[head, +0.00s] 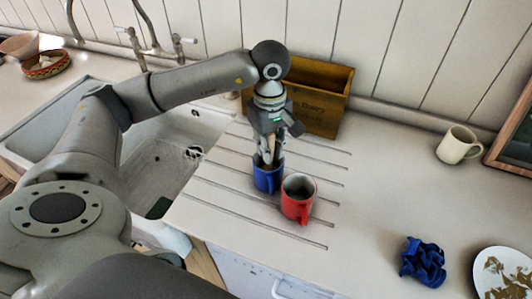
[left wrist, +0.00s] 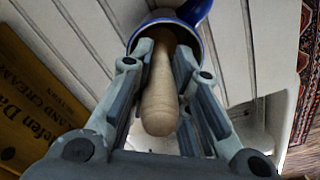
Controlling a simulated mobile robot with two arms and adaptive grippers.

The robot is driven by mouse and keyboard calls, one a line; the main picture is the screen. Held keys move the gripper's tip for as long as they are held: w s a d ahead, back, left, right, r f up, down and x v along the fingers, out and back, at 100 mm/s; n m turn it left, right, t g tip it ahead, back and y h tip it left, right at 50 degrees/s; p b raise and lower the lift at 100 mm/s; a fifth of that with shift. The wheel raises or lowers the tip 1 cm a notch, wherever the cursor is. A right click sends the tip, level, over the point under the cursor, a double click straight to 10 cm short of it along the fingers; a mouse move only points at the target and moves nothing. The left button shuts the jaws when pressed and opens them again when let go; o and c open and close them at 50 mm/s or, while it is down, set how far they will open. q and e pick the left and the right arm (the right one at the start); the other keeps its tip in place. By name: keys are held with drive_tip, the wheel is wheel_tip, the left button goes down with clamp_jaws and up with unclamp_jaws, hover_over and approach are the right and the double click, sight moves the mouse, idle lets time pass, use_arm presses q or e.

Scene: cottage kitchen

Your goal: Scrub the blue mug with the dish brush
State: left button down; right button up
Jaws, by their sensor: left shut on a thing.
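The blue mug (head: 266,181) stands upright on the grooved drainboard, touching or very close to a red mug (head: 298,205). My left gripper (head: 269,156) points down just above the blue mug. It is shut on the dish brush, whose pale wooden handle (left wrist: 160,95) lies between the fingers in the left wrist view. The brush's lower end goes into the mouth of the blue mug, whose rim (left wrist: 204,48) shows at the top of that view. The bristles are hidden inside the mug. My right gripper is not in view.
A wooden box (head: 325,112) stands against the wall behind the mugs. The sink (head: 165,165) is on the left under my arm. A cream mug (head: 455,146), a crumpled blue cloth (head: 423,262) and a patterned plate (head: 482,262) are on the right. The counter between is clear.

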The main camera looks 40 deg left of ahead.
use_arm(q)
drive_tip(key=shift+s+d+f, duration=0.25)
drive_tip(key=shift+d+f, duration=0.05)
drive_tip(key=shift+d, duration=0.05)
drive_tip(key=shift+s+b, duration=0.45)
drive_tip(key=shift+b, duration=0.3)
drive_tip(key=shift+w+a+r, duration=0.1)
drive_tip(key=shift+w, duration=0.05)
drive_tip(key=shift+r, duration=0.2)
drive_tip(key=r+p, duration=0.2)
drive_tip(key=r, duration=0.1)
drive_tip(key=r+p, duration=0.2)
drive_tip(key=r, duration=0.2)
drive_tip(key=r+p, duration=0.2)
drive_tip(key=r, duration=0.1)
drive_tip(key=shift+w+a+r, duration=0.15)
drive_tip(key=shift+w+a, duration=0.05)
drive_tip(key=shift+w, duration=0.1)
drive_tip(key=shift+s+r, duration=0.1)
drive_tip(key=shift+r, duration=0.5)
drive_tip(key=shift+f, duration=0.1)
